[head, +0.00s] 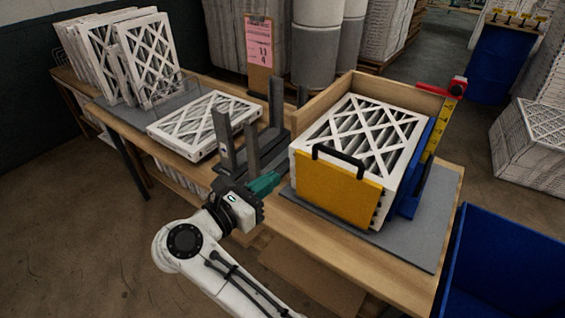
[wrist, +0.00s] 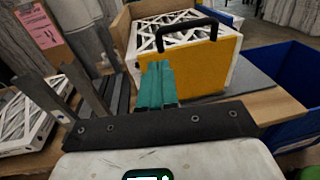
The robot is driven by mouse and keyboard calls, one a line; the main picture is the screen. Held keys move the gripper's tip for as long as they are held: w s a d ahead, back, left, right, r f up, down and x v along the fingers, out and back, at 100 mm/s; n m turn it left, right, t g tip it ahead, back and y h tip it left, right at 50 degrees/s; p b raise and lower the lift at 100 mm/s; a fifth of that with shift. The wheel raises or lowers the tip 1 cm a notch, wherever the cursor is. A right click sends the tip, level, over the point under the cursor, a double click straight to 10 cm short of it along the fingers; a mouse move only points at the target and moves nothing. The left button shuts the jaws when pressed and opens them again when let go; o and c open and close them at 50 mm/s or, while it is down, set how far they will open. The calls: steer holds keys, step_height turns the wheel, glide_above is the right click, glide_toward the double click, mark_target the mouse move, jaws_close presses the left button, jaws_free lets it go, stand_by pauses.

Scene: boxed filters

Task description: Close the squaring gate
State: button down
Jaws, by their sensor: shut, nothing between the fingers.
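A yellow panel (head: 336,190) with a black bar handle (head: 338,161) looks like the squaring gate. It stands upright at the front of a stack of white-framed pleated filters (head: 362,130) and appears close against it; I cannot tell if they touch. The panel also shows in the wrist view (wrist: 205,68). My gripper (head: 268,182) has teal fingers, shut and empty, just left of the panel. In the wrist view, the fingers (wrist: 156,84) overlap the panel's left edge; contact is unclear. The handle is free of the fingers.
A wooden corner fence (head: 318,101) stands behind the filters. A blue side plate (head: 410,178), yellow ruler (head: 434,147) and red clamp (head: 440,89) are at right. Dark upright posts (head: 224,140) stand left of my gripper. A filter (head: 203,122) lies further left. A blue bin (head: 505,262) is front right.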

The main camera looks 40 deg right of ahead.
steer(key=p, duration=0.4)
glide_toward(314, 146)
steer(key=x, duration=0.5)
steer(key=shift+s+d+f, duration=0.1)
steer(key=shift+s+d, duration=0.1)
steer(key=shift+d, duration=0.1)
steer(key=shift+w+d+f, duration=0.15)
steer(key=shift+d, duration=0.35)
steer(key=b+x, duration=0.2)
steer(key=shift+w+d+r, duration=0.2)
steer(key=shift+w+d, duration=0.05)
steer(key=shift+d, duration=0.1)
steer(key=shift+d+r, duration=0.25)
steer(key=shift+r, duration=0.05)
